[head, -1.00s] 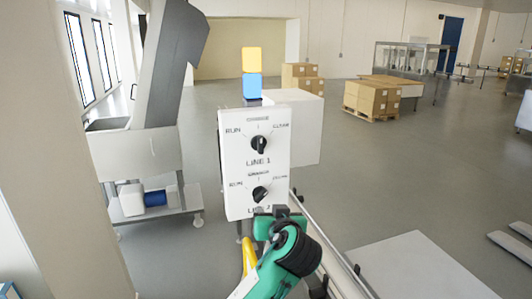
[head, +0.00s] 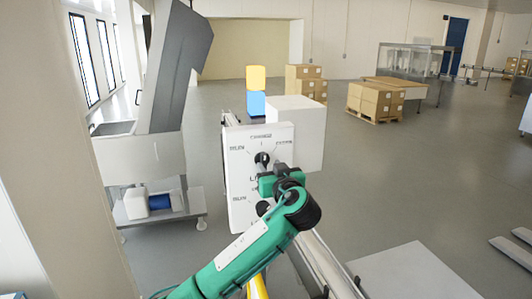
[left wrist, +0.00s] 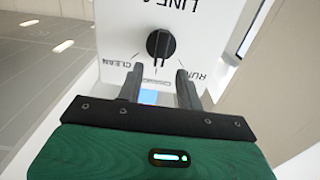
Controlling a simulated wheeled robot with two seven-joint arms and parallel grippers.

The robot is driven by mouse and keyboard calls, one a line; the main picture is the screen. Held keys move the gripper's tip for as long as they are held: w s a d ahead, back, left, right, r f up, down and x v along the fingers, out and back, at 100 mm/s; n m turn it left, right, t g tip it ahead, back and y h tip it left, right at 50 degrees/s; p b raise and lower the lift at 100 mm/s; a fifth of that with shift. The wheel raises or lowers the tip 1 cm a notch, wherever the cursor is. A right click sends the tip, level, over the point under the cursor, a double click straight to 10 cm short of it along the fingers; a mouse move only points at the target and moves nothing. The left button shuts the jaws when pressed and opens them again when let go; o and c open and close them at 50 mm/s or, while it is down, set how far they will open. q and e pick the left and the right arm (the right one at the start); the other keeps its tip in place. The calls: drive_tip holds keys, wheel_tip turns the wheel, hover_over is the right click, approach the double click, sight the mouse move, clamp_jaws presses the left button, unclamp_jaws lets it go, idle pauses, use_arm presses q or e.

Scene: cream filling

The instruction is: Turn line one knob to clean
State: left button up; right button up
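A white control panel (head: 241,178) stands upright in the head view. Its upper knob, line one's (head: 262,158), is black and also shows in the left wrist view (left wrist: 160,43), where the panel appears upside down. Its pointer stands about midway between RUN and CLEAN. The lower knob (head: 263,208) is partly hidden by my green arm. My left gripper (head: 265,173) is in front of the panel, just below the upper knob. In the left wrist view the gripper (left wrist: 160,83) is open, its fingers apart and empty, short of the knob. My right gripper is not in view.
A blue and yellow stack light (head: 256,90) and a white box (head: 297,130) stand behind the panel. A grey hopper machine (head: 140,160) is at the left. Cartons on a pallet (head: 375,100) are far off. The floor to the right is mostly open.

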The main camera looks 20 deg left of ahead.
sight(265, 160)
use_arm(q)
drive_tip(key=p+x, duration=0.1)
drive_tip(key=x, duration=0.2)
drive_tip(key=shift+w+a+r+p, duration=0.15)
drive_tip(key=shift+w+p, duration=0.15)
drive_tip(key=shift+w+a, duration=0.25)
drive_tip(key=shift+w, duration=0.1)
drive_tip(key=shift+f, duration=0.2)
clamp_jaws()
